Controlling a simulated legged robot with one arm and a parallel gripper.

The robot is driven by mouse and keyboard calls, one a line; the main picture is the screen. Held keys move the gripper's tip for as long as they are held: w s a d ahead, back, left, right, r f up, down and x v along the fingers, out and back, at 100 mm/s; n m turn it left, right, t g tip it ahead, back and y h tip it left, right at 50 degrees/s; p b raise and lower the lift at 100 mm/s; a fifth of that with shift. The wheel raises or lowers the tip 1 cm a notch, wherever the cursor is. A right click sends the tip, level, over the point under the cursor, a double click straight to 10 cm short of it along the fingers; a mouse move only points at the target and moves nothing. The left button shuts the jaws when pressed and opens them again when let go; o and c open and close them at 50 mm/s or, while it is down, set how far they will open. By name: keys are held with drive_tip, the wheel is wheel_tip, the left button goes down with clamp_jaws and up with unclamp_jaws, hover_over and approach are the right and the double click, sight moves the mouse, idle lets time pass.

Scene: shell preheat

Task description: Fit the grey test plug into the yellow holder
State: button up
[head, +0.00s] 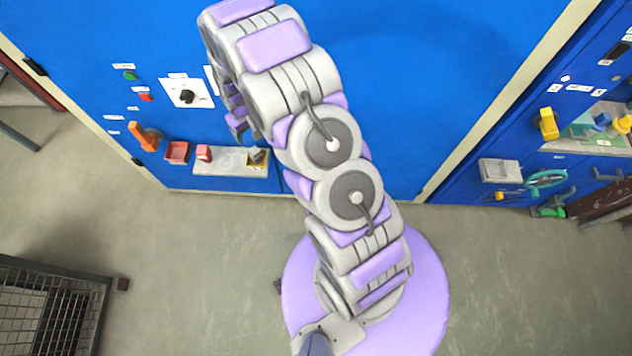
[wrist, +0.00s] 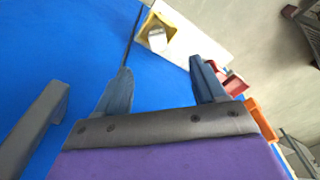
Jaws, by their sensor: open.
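The yellow holder (wrist: 172,19) sits at the end of a pale shelf in the wrist view, and it also shows in the head view (head: 259,167). The grey test plug (wrist: 157,39) is at the holder's opening, and it shows small in the head view (head: 256,154). The plug looks tilted; I cannot tell how deep it sits. My gripper (wrist: 160,65) is open, its fingers wide apart with nothing between them. The holder and plug lie beyond the fingertips, apart from them. In the head view the arm reaches up to the panel and mostly hides the gripper.
The pale shelf (head: 225,170) sticks out of the blue panel. A red block (head: 204,153) stands at its left end. A red tray (head: 177,152) and an orange handle (head: 148,139) are farther left. A black knob (head: 187,96) is above.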

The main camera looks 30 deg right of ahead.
drive_tip(key=s+r+g, duration=0.1)
drive_tip(key=s+r, duration=0.7)
drive_tip(key=r, duration=0.3)
drive_tip(key=s+r, duration=0.8)
drive_tip(key=r, duration=0.3)
drive_tip(key=s+r+g, duration=0.1)
drive_tip(key=s+r, duration=0.3)
drive_tip(key=s, duration=0.7)
drive_tip(key=s+r+m, duration=0.1)
drive_tip(key=s+r, duration=0.3)
drive_tip(key=s, duration=0.7)
drive_tip(key=shift+s+m+g, duration=0.3)
drive_tip(key=shift+s+g, duration=0.1)
